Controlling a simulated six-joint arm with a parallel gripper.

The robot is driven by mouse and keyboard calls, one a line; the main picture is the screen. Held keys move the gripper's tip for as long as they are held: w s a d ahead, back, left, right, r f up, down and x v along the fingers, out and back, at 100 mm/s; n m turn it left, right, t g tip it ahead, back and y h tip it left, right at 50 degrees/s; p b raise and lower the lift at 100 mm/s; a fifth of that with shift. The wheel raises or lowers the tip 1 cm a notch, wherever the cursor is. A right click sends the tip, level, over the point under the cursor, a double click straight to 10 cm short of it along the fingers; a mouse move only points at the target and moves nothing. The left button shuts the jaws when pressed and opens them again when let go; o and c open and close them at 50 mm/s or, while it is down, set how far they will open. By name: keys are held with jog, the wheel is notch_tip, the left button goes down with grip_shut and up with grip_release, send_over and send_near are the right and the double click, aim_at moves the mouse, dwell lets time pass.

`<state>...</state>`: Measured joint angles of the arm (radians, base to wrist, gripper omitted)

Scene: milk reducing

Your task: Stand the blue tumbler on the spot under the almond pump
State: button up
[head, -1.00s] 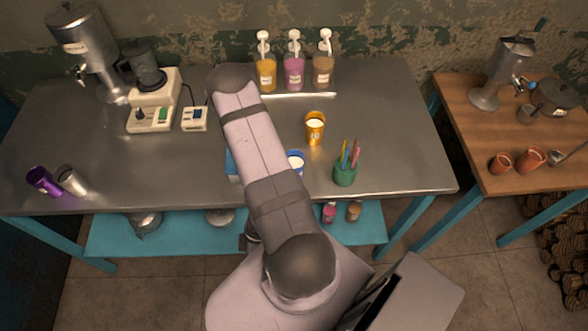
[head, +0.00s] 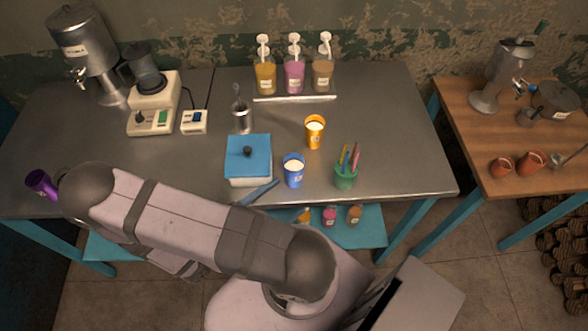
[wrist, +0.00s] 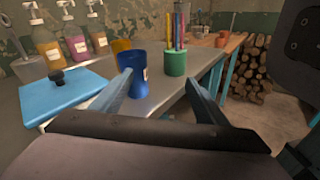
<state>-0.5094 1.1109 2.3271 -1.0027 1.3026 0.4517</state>
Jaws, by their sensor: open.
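The blue tumbler (head: 293,172) stands upright near the table's front edge, with white contents. In the wrist view the blue tumbler (wrist: 132,78) shows ahead of my gripper (wrist: 158,77), toward the left finger. The gripper is open and empty, its blue fingers spread. In the head view one finger of my gripper (head: 262,190) shows low, left of the tumbler and apart from it. Three pump bottles stand at the back: yellow (head: 265,77), pink (head: 294,76) and brown (head: 323,74). Their labels are too small to read, so I cannot tell which is almond. A pale strip (head: 295,99) lies before them.
A blue-lidded box (head: 248,160) is left of the tumbler. A yellow cup (head: 314,132) stands behind it, and a green pen pot (head: 346,176) to its right. A metal utensil pot (head: 241,120) is behind the box. The table between yellow cup and strip is clear.

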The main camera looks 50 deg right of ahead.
aim_at(289, 171)
jog(key=n+t, duration=0.1)
jog(key=w+d+r+n+t, duration=0.1)
jog(key=w+r+n+t+h, duration=0.1)
jog(key=n, duration=0.1)
jog(key=shift+d+t, duration=0.25)
jog(key=shift+t, duration=0.05)
jog(key=shift+w+d+f+n+t, duration=0.1)
jog(key=shift+w+d+n+t, duration=0.15)
jog(key=shift+n+t, duration=0.25)
jog(key=shift+w+d+f+n+t, duration=0.1)
jog(key=shift+d+n+t, duration=0.15)
jog(key=shift+n, duration=0.35)
jog(key=shift+w+d+p, duration=0.2)
jog(key=shift+d+p, duration=0.25)
jog(key=shift+d, duration=0.55)
jog(key=shift+w+d+r+p, duration=0.15)
jog(key=shift+w+d+p, duration=0.05)
jog(key=shift+d+p, duration=0.55)
jog(key=shift+w+d+r+p, duration=0.15)
jog(key=shift+d+p, duration=0.35)
jog(key=shift+d, duration=0.35)
jog(key=shift+w+d+f+p, duration=0.1)
jog(key=shift+w+d+p, duration=0.05)
jog(key=shift+d, duration=0.35)
jog(key=shift+w+d+f+p, duration=0.1)
jog(key=shift+w+d+p, duration=0.05)
jog(key=shift+d, duration=0.3)
